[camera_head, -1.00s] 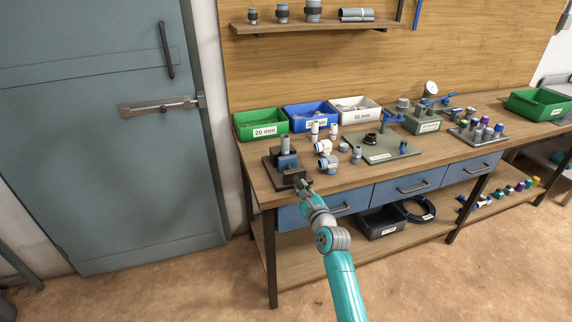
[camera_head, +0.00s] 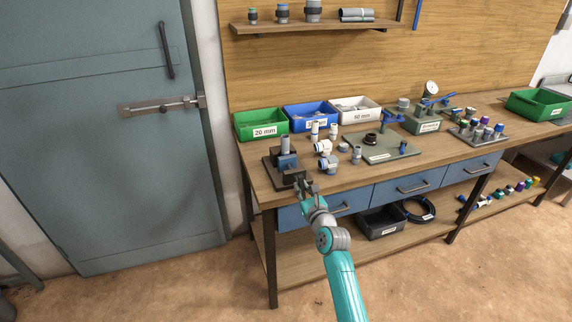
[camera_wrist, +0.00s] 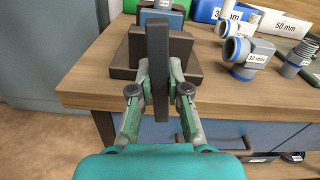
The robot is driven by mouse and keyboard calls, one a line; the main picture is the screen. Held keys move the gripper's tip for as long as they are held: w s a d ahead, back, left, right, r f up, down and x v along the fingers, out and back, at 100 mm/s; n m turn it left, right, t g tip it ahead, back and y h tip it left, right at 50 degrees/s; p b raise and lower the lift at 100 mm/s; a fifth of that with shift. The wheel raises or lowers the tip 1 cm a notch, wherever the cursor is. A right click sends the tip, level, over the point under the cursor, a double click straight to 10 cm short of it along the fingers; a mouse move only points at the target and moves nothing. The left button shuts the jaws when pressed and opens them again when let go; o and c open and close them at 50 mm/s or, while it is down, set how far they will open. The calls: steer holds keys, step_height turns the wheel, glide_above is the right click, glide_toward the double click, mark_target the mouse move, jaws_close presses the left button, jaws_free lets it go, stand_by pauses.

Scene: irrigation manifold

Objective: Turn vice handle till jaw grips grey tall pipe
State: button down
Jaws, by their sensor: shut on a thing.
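The dark vice stands on a dark base plate (camera_head: 271,173) at the bench's front left corner, with a blue jaw (camera_head: 288,161) that also shows at the top of the wrist view (camera_wrist: 172,17). A grey tall pipe (camera_head: 285,145) stands upright at the vice; whether the jaw touches it I cannot tell. The vice handle (camera_wrist: 158,70) is a dark flat bar, upright in the wrist view. My gripper (camera_head: 306,187) is at the vice's front, its two fingers (camera_wrist: 160,80) shut on the handle from both sides. The bar hides part of the vice.
White and grey-blue pipe fittings (camera_head: 327,163) stand right of the vice. Green (camera_head: 262,125), blue (camera_head: 311,116) and white (camera_head: 357,110) bins line the back. A green plate (camera_head: 381,148) lies further right. Blue drawers (camera_head: 412,184) sit below the bench's front edge.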

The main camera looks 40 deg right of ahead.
steer(key=m, duration=0.4)
steer(key=c, duration=1)
jaws_free()
steer(key=shift+c, duration=0.2)
steer(key=shift+s, duration=0.1)
steer(key=v, duration=0.7)
